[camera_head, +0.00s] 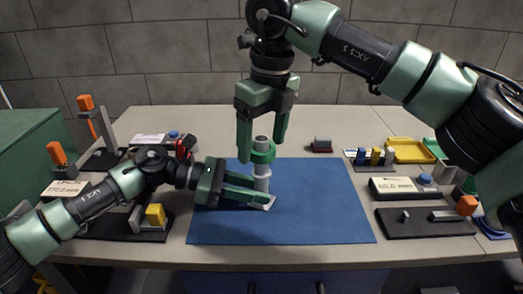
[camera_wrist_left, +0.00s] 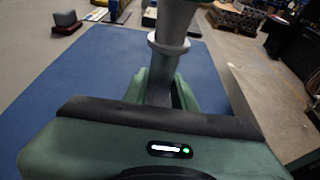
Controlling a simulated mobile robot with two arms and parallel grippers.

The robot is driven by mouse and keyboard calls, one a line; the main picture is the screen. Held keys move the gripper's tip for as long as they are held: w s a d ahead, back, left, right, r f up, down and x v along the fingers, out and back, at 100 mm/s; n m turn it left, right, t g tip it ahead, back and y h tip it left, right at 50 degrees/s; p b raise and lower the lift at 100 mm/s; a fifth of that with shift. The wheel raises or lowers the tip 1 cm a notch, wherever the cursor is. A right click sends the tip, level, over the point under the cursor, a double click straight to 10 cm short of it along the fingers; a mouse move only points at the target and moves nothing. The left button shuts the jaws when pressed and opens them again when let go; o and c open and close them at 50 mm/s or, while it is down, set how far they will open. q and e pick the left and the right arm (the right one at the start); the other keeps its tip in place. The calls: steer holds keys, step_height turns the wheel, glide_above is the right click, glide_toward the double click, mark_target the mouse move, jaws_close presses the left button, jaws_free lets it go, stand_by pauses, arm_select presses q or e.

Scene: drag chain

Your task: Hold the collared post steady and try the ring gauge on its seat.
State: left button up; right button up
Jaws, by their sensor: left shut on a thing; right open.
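The pale grey collared post (camera_head: 262,184) stands upright on the blue mat (camera_head: 320,215). Its collar (camera_wrist_left: 168,44) shows in the left wrist view. My left gripper (camera_head: 264,192) is shut on the post low down, below the collar.
A yellow tray (camera_head: 409,151) and a box (camera_head: 397,187) stand at the right, with a dark fixture board (camera_head: 425,223) in front. Orange-topped stands and a yellow block (camera_head: 155,214) are at the left. The mat's front and right are clear.

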step_height(320, 180, up, 11)
steer(key=shift+s+d+r, duration=0.2)
steer(key=shift+s+d, duration=0.25)
stand_by(0.7)
arm_select(q)
steer(key=o, duration=1.1)
steer(key=shift+c, duration=0.2)
steer(key=shift+a, duration=0.1)
